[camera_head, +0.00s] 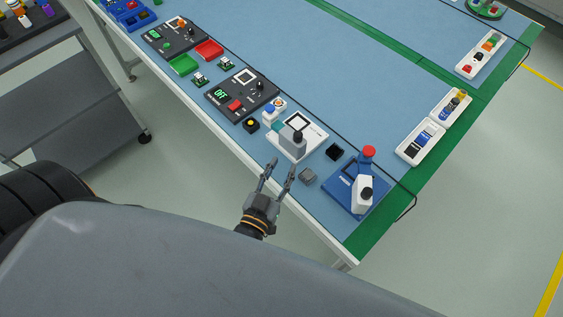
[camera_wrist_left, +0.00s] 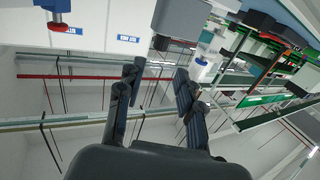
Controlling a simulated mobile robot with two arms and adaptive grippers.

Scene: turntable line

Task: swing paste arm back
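My left gripper (camera_head: 282,166) is open and empty at the table's near edge, its two fingers apart and pointing towards the table. In the left wrist view the open fingers (camera_wrist_left: 156,72) have nothing between them. Just beyond the fingertips stands a white station (camera_head: 312,128) with a swinging-looking grey head (camera_head: 292,140). To its right is a blue station (camera_head: 345,194) with a white arm (camera_head: 363,192), a black knob and a red knob (camera_head: 369,151). I cannot tell for sure which of these is the paste arm. My right gripper is not in view.
A small grey block (camera_head: 307,176) lies right of the fingertips, and a black box (camera_head: 334,151) beyond it. Dark control panels (camera_head: 242,94), a red tray (camera_head: 209,50) and a green tray (camera_head: 183,65) stand farther left. White trays (camera_head: 421,142) line the right edge. The blue table's middle is clear.

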